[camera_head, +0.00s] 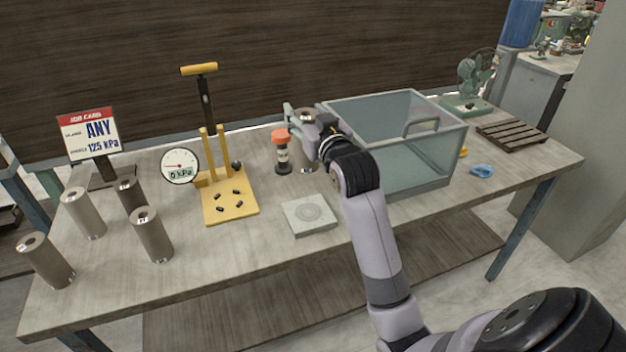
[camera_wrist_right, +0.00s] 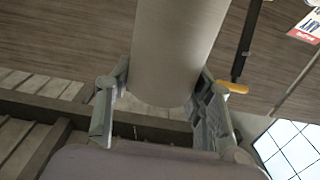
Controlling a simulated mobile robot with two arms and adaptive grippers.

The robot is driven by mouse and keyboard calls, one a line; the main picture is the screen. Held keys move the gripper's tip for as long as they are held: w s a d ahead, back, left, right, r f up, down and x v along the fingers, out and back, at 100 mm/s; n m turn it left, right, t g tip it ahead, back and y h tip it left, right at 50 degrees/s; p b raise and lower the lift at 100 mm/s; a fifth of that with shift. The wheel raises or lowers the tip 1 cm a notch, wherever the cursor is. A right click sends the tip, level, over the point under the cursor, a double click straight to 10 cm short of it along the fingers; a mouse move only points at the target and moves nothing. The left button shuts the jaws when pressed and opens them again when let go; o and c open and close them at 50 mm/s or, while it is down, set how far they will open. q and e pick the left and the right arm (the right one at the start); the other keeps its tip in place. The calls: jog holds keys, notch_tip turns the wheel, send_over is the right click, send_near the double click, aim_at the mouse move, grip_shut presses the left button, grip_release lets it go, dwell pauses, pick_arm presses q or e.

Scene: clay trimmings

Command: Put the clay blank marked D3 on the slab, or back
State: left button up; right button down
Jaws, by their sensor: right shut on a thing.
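My right gripper (camera_head: 303,130) is shut around a grey-beige clay cylinder (camera_head: 306,160), behind the slab and beside the glass-walled box. In the right wrist view the cylinder (camera_wrist_right: 178,50) stands between the two fingers (camera_wrist_right: 160,112). Its marking cannot be read, and I cannot tell whether it touches the table. The square grey slab (camera_head: 296,230), with ring marks on top, lies empty at the front middle of the table. Several similar clay blanks stand at the left, among them a front one (camera_head: 152,236) and a corner one (camera_head: 47,262); their marks are too small to read. My left gripper is out of view.
A yellow press (camera_head: 230,207) with a gauge (camera_head: 179,166) reading 0 kPa stands left of the slab. A red-capped bottle (camera_head: 282,155) stands close left of my gripper. The clear box (camera_head: 425,180) is at right. A job card (camera_head: 90,136) stands back left.

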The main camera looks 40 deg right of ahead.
send_over(308, 168)
jog(key=w+d, duration=0.1)
jog(key=w, duration=0.2)
jog(key=f, duration=0.4)
jog(key=shift+s+d+f, duration=0.2)
jog(key=shift+f, duration=0.15)
notch_tip(308, 168, down, 5)
jog(key=shift+s+d+r, duration=0.1)
jog(key=shift+s+r, duration=0.05)
jog(key=shift+f, duration=0.6)
notch_tip(308, 168, down, 3)
jog(key=shift+f, duration=0.2)
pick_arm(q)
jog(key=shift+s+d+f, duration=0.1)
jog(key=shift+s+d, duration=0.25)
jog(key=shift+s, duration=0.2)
pick_arm(e)
jog(key=shift+f, duration=0.3)
jog(key=shift+f, duration=0.1)
jog(key=c, duration=1.2)
grip_release()
jog(key=shift+f, duration=0.2)
jog(key=o, duration=0.4)
jog(key=shift+o, duration=0.2)
